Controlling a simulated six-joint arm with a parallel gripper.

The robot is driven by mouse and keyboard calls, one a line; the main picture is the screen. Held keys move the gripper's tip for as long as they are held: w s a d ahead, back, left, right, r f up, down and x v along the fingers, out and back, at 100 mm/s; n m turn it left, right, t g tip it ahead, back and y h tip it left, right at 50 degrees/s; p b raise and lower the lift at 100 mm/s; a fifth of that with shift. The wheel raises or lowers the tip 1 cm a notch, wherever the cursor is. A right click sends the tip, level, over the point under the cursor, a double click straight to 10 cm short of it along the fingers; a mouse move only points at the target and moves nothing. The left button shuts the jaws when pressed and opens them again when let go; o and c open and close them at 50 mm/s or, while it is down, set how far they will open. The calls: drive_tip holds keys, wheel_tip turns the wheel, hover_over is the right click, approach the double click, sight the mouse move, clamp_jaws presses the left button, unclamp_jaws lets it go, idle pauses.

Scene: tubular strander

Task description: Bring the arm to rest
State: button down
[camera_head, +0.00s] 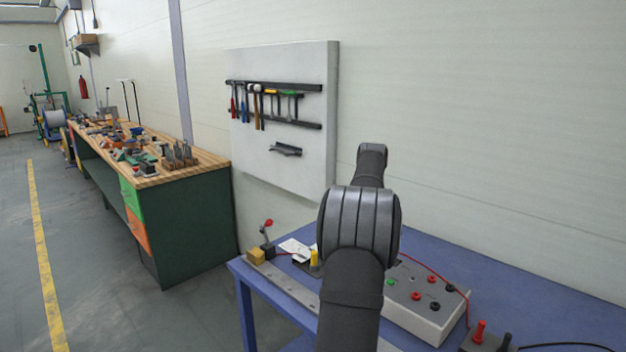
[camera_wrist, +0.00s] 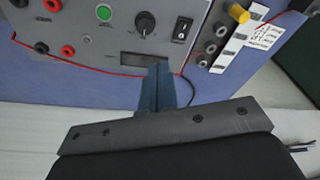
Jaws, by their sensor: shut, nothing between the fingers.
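My gripper (camera_wrist: 157,88) shows in the wrist view with its narrow fingers closed together and nothing between them. The fingertips appear over the lower edge of a grey control box; I cannot tell the gap between them. In the head view my dark arm rises from the bottom centre in front of the blue table, and the gripper itself is hidden behind the arm.
The control box (camera_head: 425,304) with coloured sockets sits on the blue table (camera_head: 530,290). A red wire (camera_wrist: 80,72) runs along the box. A yellow-capped part (camera_wrist: 238,13) stands beside it. A tool board (camera_head: 290,175) hangs behind; a workbench (camera_head: 190,225) stands left.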

drive_tip(key=s+d+r+m, duration=0.1)
drive_tip(key=s+r, duration=0.3)
drive_tip(key=s, duration=0.6)
drive_tip(key=shift+s+d+r+t, duration=0.15)
drive_tip(key=shift+d+r+t, duration=0.15)
drive_tip(key=shift+d, duration=0.35)
drive_tip(key=c, duration=1.1)
unclamp_jaws()
drive_tip(key=o, duration=0.3)
drive_tip(key=shift+s+d, duration=0.1)
drive_tip(key=o, duration=0.8)
drive_tip(key=s+d+n, duration=0.1)
drive_tip(key=d, duration=0.1)
drive_tip(key=s+d+n+h, duration=0.1)
drive_tip(key=s+d+n, duration=0.1)
drive_tip(key=shift+s+d+r, duration=0.1)
drive_tip(key=shift+s+d, duration=0.05)
drive_tip(key=shift+s, duration=0.15)
drive_tip(key=s+d+n+g+h, duration=0.1)
drive_tip(key=s+d+n+h, duration=0.2)
drive_tip(key=s+d+n, duration=0.7)
drive_tip(key=s+x, duration=0.1)
drive_tip(key=x, duration=0.8)
drive_tip(key=shift+s+f, duration=0.2)
drive_tip(key=shift+s, duration=0.15)
drive_tip(key=shift+a, duration=0.1)
